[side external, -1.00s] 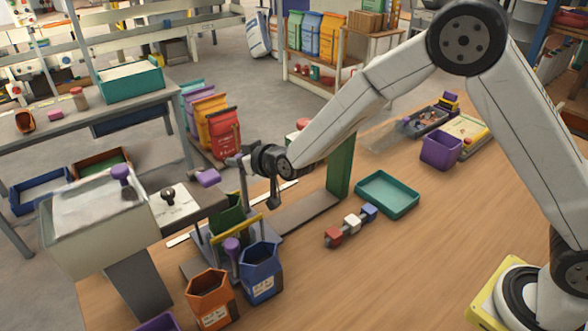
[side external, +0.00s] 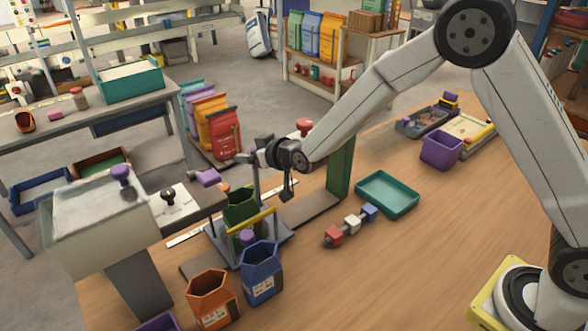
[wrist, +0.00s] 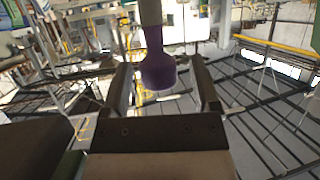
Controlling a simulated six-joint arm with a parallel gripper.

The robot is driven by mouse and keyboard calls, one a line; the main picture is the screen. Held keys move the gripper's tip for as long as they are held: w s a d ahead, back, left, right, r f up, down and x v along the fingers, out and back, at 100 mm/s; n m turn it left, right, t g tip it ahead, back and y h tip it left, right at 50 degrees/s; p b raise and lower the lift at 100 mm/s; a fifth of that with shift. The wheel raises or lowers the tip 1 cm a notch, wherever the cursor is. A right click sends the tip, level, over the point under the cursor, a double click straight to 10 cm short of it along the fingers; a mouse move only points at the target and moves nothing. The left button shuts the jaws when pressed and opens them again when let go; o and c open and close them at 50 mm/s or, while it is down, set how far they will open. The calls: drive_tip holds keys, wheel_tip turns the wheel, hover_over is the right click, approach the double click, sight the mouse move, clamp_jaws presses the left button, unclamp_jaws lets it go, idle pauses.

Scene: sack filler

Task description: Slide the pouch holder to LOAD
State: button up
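The pouch holder (side external: 272,240) is a grey carriage with a yellow bar (side external: 248,222), holding a green pouch (side external: 240,204), on the pale rail to the right of the filler. An upright post (side external: 255,187) rises from it to my gripper (side external: 254,158). In the wrist view a purple knob (wrist: 160,72) on a post sits between the two fingers of my gripper (wrist: 162,65). A narrow gap shows on each side, so the fingers look open around it. The knob is hidden by the gripper in the side view. I cannot read a LOAD mark.
The white filler box (side external: 95,215) stands left. An orange bin (side external: 212,300) and a blue bin (side external: 260,273) stand close in front of the holder. A green upright (side external: 340,168) is to the right. A teal tray (side external: 388,194) and small blocks (side external: 351,224) lie on the table.

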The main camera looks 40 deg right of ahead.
drive_tip(key=shift+s, duration=0.15)
wheel_tip(320, 180, up, 8)
drive_tip(key=s, duration=0.2)
drive_tip(key=shift+s+d, duration=0.2)
drive_tip(key=shift+d, duration=0.05)
idle(0.5)
idle(0.4)
drive_tip(key=w+a+f+g, duration=0.2)
drive_tip(key=w+a+g, duration=0.1)
drive_tip(key=w+g, duration=0.3)
drive_tip(key=shift+s+d+r+g+h, duration=0.45)
drive_tip(key=shift+s+g, duration=0.1)
drive_tip(key=shift+g, duration=0.7)
drive_tip(key=shift+s+d+r+g+h, duration=0.35)
drive_tip(key=shift+s+d+r+g, duration=0.15)
drive_tip(key=shift+g, duration=0.7)
drive_tip(key=shift+s+d+r+g+h, duration=0.4)
drive_tip(key=shift+s+g, duration=0.2)
drive_tip(key=shift+g, duration=0.65)
